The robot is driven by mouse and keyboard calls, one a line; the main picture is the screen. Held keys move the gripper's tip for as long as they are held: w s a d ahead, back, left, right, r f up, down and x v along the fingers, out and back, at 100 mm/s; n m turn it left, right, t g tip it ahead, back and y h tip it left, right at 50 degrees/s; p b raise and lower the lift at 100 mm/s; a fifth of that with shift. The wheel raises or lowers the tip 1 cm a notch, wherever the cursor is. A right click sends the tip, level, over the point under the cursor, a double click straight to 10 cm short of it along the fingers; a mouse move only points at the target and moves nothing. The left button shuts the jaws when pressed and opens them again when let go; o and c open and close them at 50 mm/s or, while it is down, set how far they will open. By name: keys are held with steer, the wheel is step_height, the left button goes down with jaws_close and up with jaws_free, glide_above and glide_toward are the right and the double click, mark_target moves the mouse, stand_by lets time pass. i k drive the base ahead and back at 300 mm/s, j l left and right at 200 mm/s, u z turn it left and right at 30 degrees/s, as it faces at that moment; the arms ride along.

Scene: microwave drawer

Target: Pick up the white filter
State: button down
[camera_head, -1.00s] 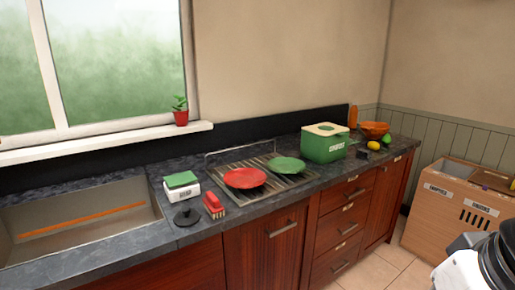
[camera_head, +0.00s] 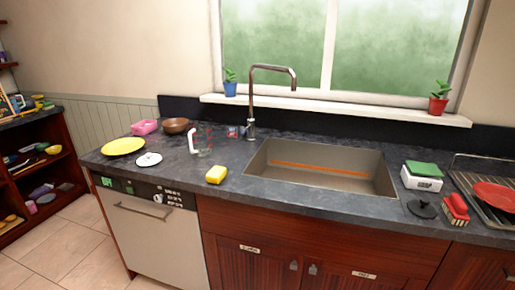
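I cannot make out for sure which thing is the white filter. A flat white round piece (camera_head: 148,159) with a small dark mark in its middle lies on the counter left of the sink, in front of a yellow plate. A clear jug (camera_head: 201,141) with a white handle stands to its right. A white box with a green top (camera_head: 422,176) sits right of the sink. My gripper is not in view.
The dark counter (camera_head: 255,202) holds a yellow plate (camera_head: 123,146), brown bowl (camera_head: 176,126), pink container (camera_head: 144,127), yellow sponge (camera_head: 216,174) and black lid (camera_head: 422,209). A sink (camera_head: 280,178) with a tall tap (camera_head: 251,105) is mid-counter. Floor (camera_head: 62,245) shows clear at lower left.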

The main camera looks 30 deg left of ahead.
mark_target(149, 159)
steer(key=u, duration=1.75)
steer(key=i+j, duration=0.15)
steer(key=i, duration=0.4)
steer(key=i+j+z, duration=0.1)
steer(key=i, duration=0.5)
steer(key=i+j, duration=0.2)
steer(key=i, duration=0.35)
steer(key=i+j+z, duration=0.1)
steer(key=i, duration=0.5)
